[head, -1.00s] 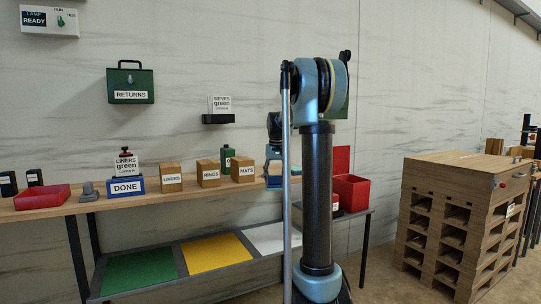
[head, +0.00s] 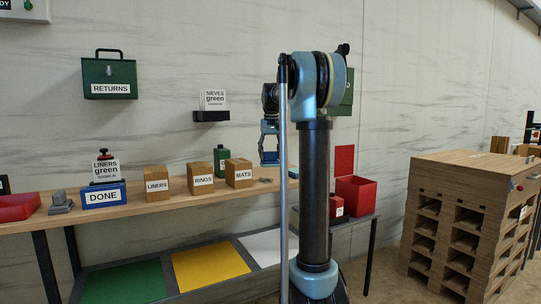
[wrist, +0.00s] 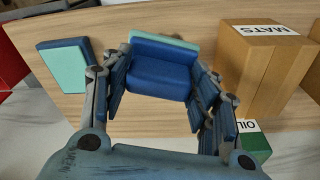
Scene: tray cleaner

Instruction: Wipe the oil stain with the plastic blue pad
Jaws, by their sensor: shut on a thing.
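My gripper (head: 268,157) is above the wooden bench top, right of the MATS box. In the wrist view my gripper (wrist: 160,88) is shut on a blue pad (wrist: 160,72) with a teal face along its far edge. A second blue and teal pad (wrist: 65,64) lies on the bench to the left in that view. A small greyish patch (head: 265,180) shows on the bench beside the MATS box; I cannot tell whether it is the oil stain. A green bottle marked OIL (wrist: 252,143) stands at the lower right of the wrist view, partly hidden.
The MATS box (wrist: 268,65) is close to the right finger. The RINGS box (head: 200,179), LINERS box (head: 157,183) and blue DONE holder (head: 102,196) stand further left. A red bin (head: 356,196) is right of my arm. Bare bench lies between the second pad and my gripper.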

